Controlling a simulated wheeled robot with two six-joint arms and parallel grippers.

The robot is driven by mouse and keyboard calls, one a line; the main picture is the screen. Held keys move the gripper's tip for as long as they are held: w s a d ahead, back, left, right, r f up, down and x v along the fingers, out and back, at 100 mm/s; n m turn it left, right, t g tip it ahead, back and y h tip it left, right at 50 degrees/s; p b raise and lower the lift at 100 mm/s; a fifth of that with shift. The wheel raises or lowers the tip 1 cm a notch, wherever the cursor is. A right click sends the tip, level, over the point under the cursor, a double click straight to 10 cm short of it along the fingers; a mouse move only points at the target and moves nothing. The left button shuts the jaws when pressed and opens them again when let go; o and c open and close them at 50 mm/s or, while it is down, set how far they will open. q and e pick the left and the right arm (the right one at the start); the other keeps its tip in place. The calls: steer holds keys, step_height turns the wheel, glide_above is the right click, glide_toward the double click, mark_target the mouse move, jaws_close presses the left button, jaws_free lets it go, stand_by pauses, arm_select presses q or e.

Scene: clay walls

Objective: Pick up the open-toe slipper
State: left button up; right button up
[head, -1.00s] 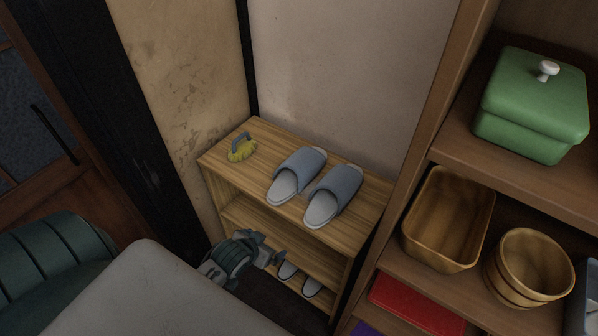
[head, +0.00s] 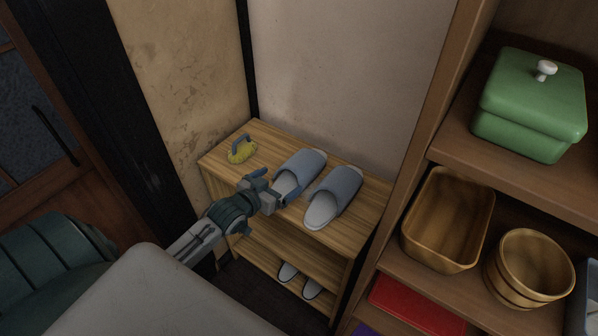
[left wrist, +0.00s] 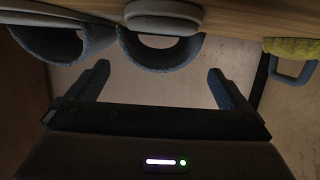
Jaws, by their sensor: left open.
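Two blue-grey open-toe slippers with pale insoles lie side by side on top of a small wooden shelf. In the head view the left slipper (head: 301,165) is nearer the brush and the right slipper (head: 338,187) is nearer the tall shelving. My left gripper (head: 275,186) is open and empty at the near end of the left slipper, covering part of it. In the left wrist view, which looks upside down, the left slipper (left wrist: 160,53) is ahead between the open fingers of my left gripper (left wrist: 158,68). The right slipper (left wrist: 60,42) is off to the left. My right gripper is not seen.
A yellow brush (head: 242,151) with a blue-grey handle stands on the wooden shelf (head: 262,131). More slippers (head: 289,272) lie on its lower level. Walls close in behind and left. Tall shelving at right holds a green box (head: 530,105) and wooden containers (head: 447,220).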

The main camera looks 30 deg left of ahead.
mark_target(295, 173)
arm_select(q)
steer(key=x, duration=0.2)
steer(key=shift+w+d+f, duration=0.1)
steer(key=shift+w, duration=0.25)
steer(key=shift+w+f, duration=0.2)
steer(key=shift+w, duration=0.3)
steer(key=x, duration=0.5)
steer(key=shift+s+d+f, duration=0.1)
steer(key=shift+s+f, duration=0.05)
steer(key=shift+f, duration=0.2)
steer(key=shift+c, duration=0.7)
steer(key=c, duration=0.5)
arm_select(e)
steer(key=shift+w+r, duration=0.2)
